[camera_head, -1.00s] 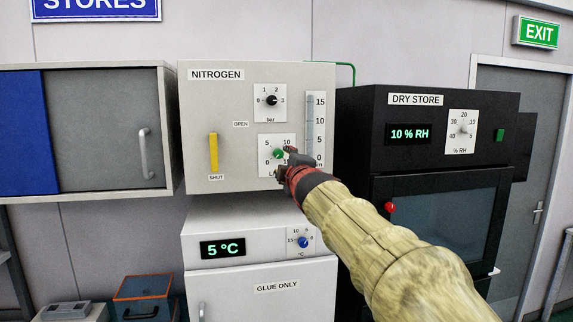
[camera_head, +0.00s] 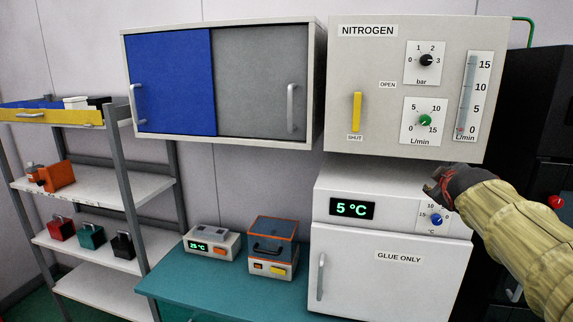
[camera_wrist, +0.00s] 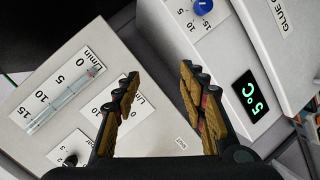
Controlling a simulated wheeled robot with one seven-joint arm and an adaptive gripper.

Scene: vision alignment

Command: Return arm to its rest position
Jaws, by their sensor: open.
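My gripper (camera_head: 436,186) is at the right of the head view, at the end of my arm in its tan sleeve. It is in front of the upper right of the glue fridge (camera_head: 392,263), beside the blue temperature knob (camera_head: 437,219). In the wrist view my gripper (camera_wrist: 160,92) shows its two fingers spread apart with nothing between them. The nitrogen panel (camera_head: 368,112) is just above it in the head view, with a green flow knob (camera_head: 425,120), a black pressure knob (camera_head: 427,60) and an upright yellow lever (camera_head: 357,112). The flow tube (camera_head: 468,92) is at the panel's right.
A sliding-door wall cabinet (camera_head: 172,85) hangs left of the panel. A teal bench (camera_head: 215,283) carries a small instrument (camera_head: 211,244) and an orange-edged box (camera_head: 273,245). Shelving (camera_head: 95,187) stands far left. A black dry cabinet (camera_head: 540,90) stands right, partly behind my arm.

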